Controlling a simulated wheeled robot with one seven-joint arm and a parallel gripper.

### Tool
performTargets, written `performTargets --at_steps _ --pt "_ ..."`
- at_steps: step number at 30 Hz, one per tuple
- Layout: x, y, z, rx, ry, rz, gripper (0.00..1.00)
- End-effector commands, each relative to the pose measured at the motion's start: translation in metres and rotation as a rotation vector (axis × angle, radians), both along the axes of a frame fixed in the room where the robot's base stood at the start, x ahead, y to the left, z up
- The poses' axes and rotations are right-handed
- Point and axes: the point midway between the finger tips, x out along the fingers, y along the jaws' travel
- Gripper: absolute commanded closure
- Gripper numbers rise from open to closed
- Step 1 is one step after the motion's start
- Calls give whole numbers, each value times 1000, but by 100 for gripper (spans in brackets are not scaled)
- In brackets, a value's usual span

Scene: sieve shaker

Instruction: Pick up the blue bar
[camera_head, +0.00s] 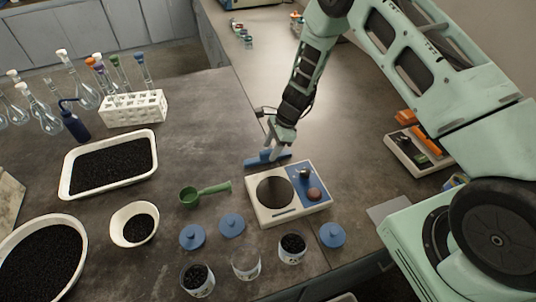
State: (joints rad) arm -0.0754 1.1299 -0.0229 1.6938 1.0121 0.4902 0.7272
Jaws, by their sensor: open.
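The blue bar (258,161) lies on the grey worktop just behind the white device with the round dark plate. My gripper (277,152) reaches down from above, with its fingertips at the bar. Its fingers hide part of the bar. The gripper is open. I cannot tell whether the fingers touch the bar.
The white device (289,209) stands close in front of the bar. A green scoop (205,193), blue lids (232,225) and several jars (292,248) lie nearer. A white tray of black granules (72,188) and a tube rack (134,110) stand left.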

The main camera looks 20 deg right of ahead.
Motion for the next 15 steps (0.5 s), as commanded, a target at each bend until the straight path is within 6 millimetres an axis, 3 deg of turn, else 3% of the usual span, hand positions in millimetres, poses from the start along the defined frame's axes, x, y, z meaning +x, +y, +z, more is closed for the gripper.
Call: performTargets --at_steps 7,15 --pt "0 11 -24 1 0 -1 51" --pt "0 13 -27 1 0 0 51"
